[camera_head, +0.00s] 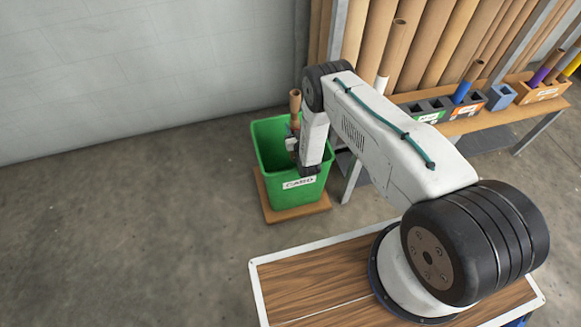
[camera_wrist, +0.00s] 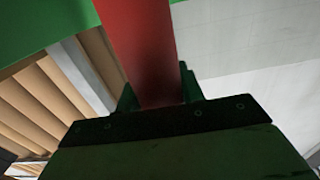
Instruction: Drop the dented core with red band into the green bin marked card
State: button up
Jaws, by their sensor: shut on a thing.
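The green bin (camera_head: 270,140) stands on a low wooden base and bears a white label reading CARD. My gripper (camera_head: 294,127) is over the bin, its lower part reaching inside the rim. It is shut on a brown cardboard core (camera_head: 295,103), which stands roughly upright with its top above the rim. In the wrist view the held core (camera_wrist: 142,45) shows a red band between the fingers of my gripper (camera_wrist: 160,95). The core's lower end is hidden in the head view, and I cannot make out a dent.
Tall brown tubes (camera_head: 415,45) lean in a rack behind. The floor left of the bin is clear.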

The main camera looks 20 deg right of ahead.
jog(key=o, duration=1.1)
jog(key=shift+r, duration=0.6)
jog(key=shift+s+r, duration=0.2)
jog(key=shift+r, duration=0.45)
jog(key=shift+s+r, duration=0.2)
jog(key=shift+r, duration=0.4)
send_near(296, 127)
jog(key=shift+s+r, duration=0.35)
jog(key=shift+s, duration=0.25)
jog(key=shift+s+r, duration=0.3)
jog(key=shift+s, duration=0.3)
